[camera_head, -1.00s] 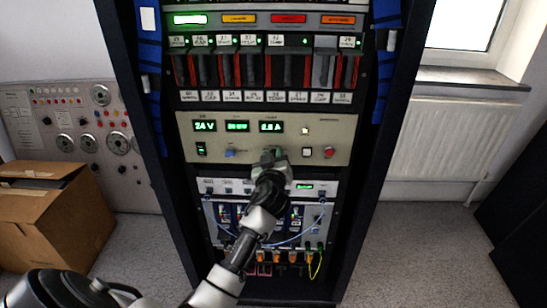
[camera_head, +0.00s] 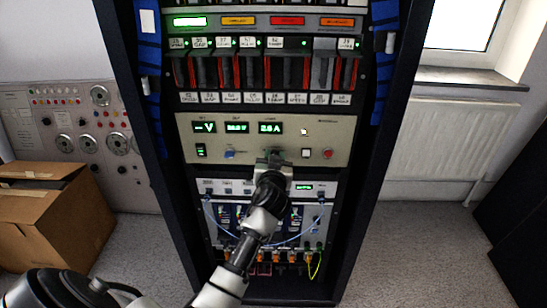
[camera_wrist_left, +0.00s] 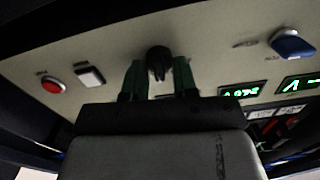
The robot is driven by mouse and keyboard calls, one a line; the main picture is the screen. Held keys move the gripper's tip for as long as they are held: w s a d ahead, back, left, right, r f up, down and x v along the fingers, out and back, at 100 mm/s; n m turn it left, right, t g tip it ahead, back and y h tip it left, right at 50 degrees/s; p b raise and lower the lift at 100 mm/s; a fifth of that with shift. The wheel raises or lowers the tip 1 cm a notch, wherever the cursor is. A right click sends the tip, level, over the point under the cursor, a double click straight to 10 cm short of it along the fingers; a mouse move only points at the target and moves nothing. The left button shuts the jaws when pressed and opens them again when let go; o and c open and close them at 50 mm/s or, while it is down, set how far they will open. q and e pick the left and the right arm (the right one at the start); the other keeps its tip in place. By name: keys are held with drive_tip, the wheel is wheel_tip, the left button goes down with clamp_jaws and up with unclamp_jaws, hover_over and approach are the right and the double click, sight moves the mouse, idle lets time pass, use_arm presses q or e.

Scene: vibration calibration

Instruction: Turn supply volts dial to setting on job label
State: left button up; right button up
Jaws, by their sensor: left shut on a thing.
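The cream supply panel (camera_head: 345,140) sits mid-rack with three green displays; the left one (camera_head: 204,127) shows a dash and V, the right one (camera_head: 268,128) seems to read 2.6A. A blue knob (camera_head: 229,154) is at the panel's lower left. My left gripper (camera_head: 274,157) is at the panel's lower middle. In the left wrist view, its fingers (camera_wrist_left: 159,80) are shut on a black dial (camera_wrist_left: 158,60), one on each side. The dial is mostly hidden in the head view. Its lettering and any job label are not readable. My right gripper is out of view.
A white square button (camera_head: 306,153) and a red button (camera_head: 328,153) sit right of the gripper. Red-and-black switches with small labels (camera_head: 270,98) line the unit above. Blue cables (camera_head: 290,238) hang below. A cardboard box (camera_head: 40,225) stands on the floor at left.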

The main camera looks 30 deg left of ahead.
use_arm(q)
drive_tip(key=shift+m, duration=0.8)
drive_tip(key=shift+d+m, duration=0.1)
drive_tip(key=shift+m, duration=0.4)
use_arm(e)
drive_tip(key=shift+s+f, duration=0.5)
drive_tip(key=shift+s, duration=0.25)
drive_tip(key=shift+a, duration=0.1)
use_arm(q)
drive_tip(key=o, duration=0.8)
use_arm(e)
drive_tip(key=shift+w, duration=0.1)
